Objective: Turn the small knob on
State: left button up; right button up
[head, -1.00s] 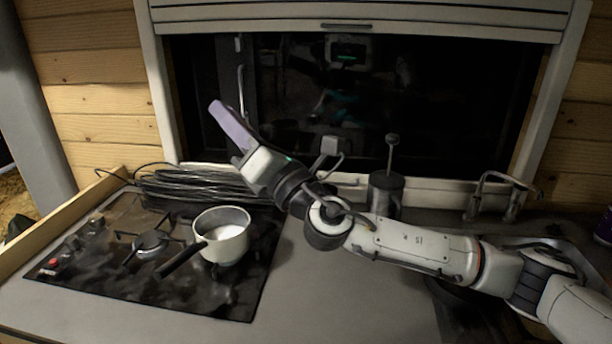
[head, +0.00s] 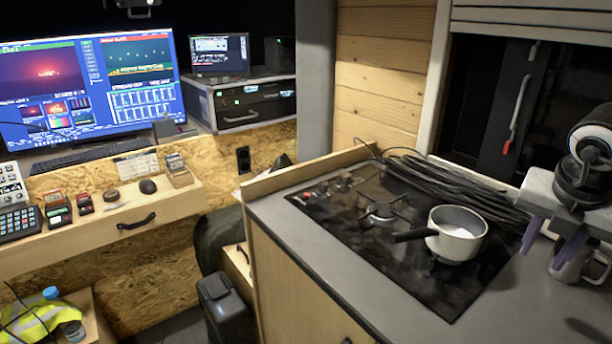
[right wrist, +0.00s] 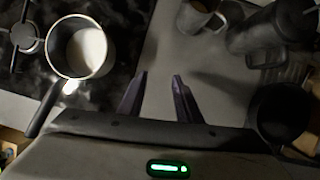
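The black hob (head: 345,235) sits on the grey counter. Along its left edge are a knob with red on it (head: 304,196) and a paler knob (head: 344,181), both small in the head view; I cannot tell their settings. My right gripper (head: 549,243) is at the far right of the head view, over the counter beside the hob, fingers pointing down. In the right wrist view the gripper (right wrist: 158,97) is open and empty, with bare counter between its purple fingers. My left gripper is not in view.
A saucepan (head: 458,235) with white contents stands on the hob, its handle pointing left; it also shows in the right wrist view (right wrist: 83,47). Black cables (head: 440,172) lie behind the hob. A metal mug (head: 577,266) stands under my right gripper. Screens (head: 90,85) stand at the left.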

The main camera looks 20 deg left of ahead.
aim_at(323, 186)
jog(key=u, duration=0.75)
jog(key=i, duration=0.75)
jog(key=u, duration=0.35)
